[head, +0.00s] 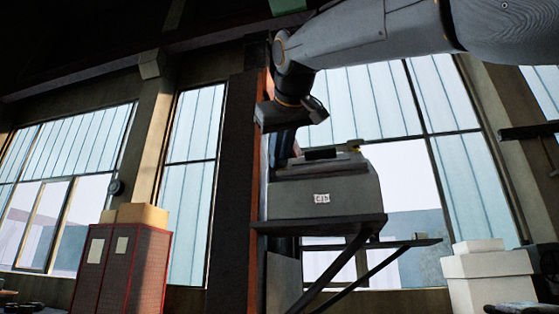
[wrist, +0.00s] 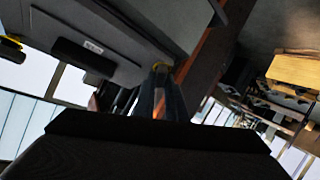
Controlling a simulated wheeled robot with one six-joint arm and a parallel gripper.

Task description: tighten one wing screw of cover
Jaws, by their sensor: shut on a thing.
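A grey housing (head: 325,195) with a small white label stands on a dark bracket shelf. Its cover (head: 325,160) lies on top, with a dark handle or slot. One yellow wing screw (head: 352,146) shows at the cover's right end; it also shows at the left edge of the wrist view (wrist: 10,46). My gripper (head: 283,155) points down at the cover's left end. In the wrist view my gripper (wrist: 160,76) is shut on another yellow wing screw (wrist: 161,67) beside the cover. The fingers hide most of this screw.
The shelf (head: 320,222) is held by diagonal struts next to a rust-red column (head: 249,190). A red cabinet (head: 120,265) with boxes on top stands at the left. White boxes (head: 485,265) are stacked at the right. Tall windows fill the back wall.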

